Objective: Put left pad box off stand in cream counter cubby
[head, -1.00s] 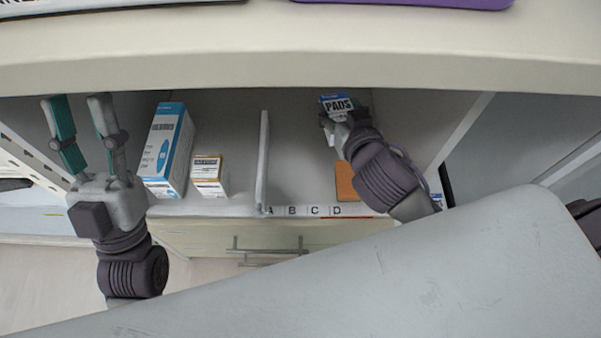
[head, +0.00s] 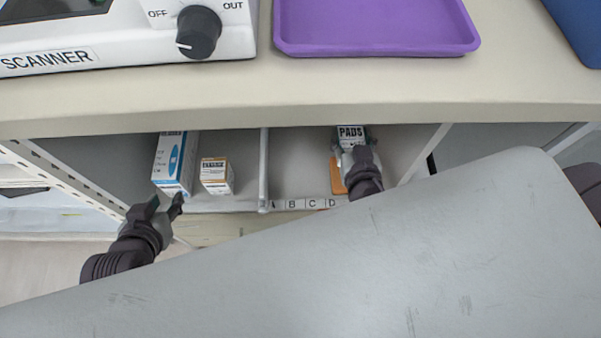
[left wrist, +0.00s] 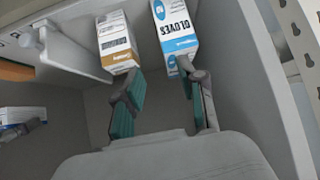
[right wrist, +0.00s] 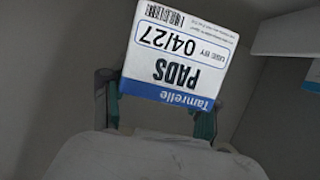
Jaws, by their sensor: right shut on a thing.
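The white and blue pad box (head: 351,134), marked PADS, is in the right compartment of the cream counter cubby (head: 300,178). My right gripper (head: 352,151) is shut on it; its printed face also fills the middle of the right wrist view (right wrist: 182,55). Whether the box touches the cubby floor cannot be told. My left gripper (head: 164,203) is open and empty at the front of the left compartment. Its fingers (left wrist: 163,98) point towards a gloves box (left wrist: 177,35) and a smaller orange and white box (left wrist: 117,43). No stand is clearly visible.
A thin divider (head: 263,165) splits the cubby, with letters A to D along the front edge. An orange patch (head: 338,178) lies under my right gripper. The scanner (head: 120,40) and a purple tray (head: 375,48) are on the counter. Another white and blue box (right wrist: 300,75) shows at right.

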